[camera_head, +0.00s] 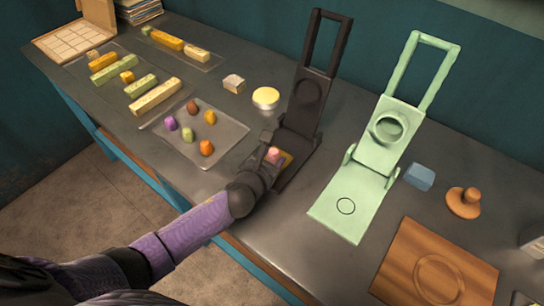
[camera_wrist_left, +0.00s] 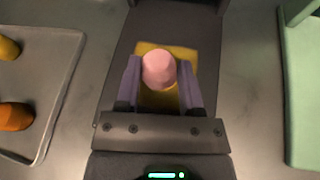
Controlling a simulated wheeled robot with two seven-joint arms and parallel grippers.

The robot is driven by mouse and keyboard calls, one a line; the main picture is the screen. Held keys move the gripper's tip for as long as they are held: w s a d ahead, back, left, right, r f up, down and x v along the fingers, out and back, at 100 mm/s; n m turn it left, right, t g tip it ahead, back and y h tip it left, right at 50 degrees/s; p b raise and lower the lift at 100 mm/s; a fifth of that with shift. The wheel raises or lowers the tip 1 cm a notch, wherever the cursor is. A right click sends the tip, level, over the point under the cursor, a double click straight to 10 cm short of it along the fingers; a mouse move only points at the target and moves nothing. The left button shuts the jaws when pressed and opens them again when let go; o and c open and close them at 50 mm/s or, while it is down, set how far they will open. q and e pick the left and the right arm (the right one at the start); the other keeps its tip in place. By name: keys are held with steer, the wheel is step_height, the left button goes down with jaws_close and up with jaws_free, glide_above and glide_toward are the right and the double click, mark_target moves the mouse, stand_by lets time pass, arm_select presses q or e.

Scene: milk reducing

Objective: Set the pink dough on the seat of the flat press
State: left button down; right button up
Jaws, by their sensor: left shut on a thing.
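The pink dough (camera_head: 274,154), a small rounded lump, is held between the fingers of my left gripper (camera_head: 271,160). In the left wrist view the pink dough (camera_wrist_left: 158,68) sits at the fingertips, and my left gripper (camera_wrist_left: 160,82) is shut on it. Below it, a yellow square (camera_head: 288,161) lies on the base of the dark press (camera_head: 302,143), whose lid stands raised. The yellow square also shows in the left wrist view (camera_wrist_left: 188,53). I cannot tell whether the dough touches it. A pale green press (camera_head: 345,190) stands open to the right, with a ring mark on its base. My right gripper is not in view.
A metal tray (camera_head: 222,117) with several coloured dough lumps lies left of the dark press. A yellow round tin (camera_head: 265,97) stands behind. A blue block (camera_head: 420,176), wooden stamp (camera_head: 463,202) and wooden board (camera_head: 436,264) lie to the right.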

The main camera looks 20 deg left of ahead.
arm_select(q)
steer(key=shift+s+f, duration=0.1)
steer(key=shift+f, duration=0.2)
stand_by(0.5)
steer(key=shift+c, duration=0.7)
jaws_free()
steer(key=shift+f, duration=0.1)
steer(key=shift+s, duration=0.15)
